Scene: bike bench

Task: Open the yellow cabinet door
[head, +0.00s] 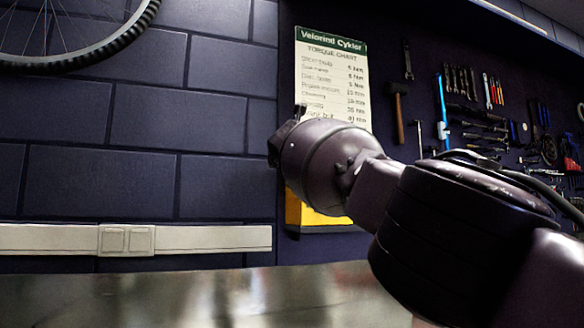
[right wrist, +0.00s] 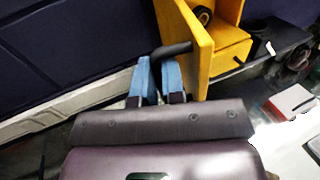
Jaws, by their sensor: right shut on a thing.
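The yellow cabinet (head: 318,221) shows in the head view only as a small patch on the wall, mostly hidden behind my right arm. In the right wrist view the cabinet (right wrist: 238,10) has its yellow door (right wrist: 204,50) swung out from the body, with part of the interior showing. A dark bar handle (right wrist: 173,48) sticks out from the door's left face. My right gripper (right wrist: 158,72), with blue fingers, is shut on this handle. In the head view its fingers are hidden behind my wrist. My left gripper is in neither view.
A dark round item (right wrist: 203,15) sits inside the cabinet. A torque chart (head: 332,75) hangs above it, with a tool board (head: 470,110) to the right. A metal bench top (head: 190,295) spans the bottom. A dark shelf (right wrist: 262,55) and a white box (right wrist: 290,102) lie right of the door.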

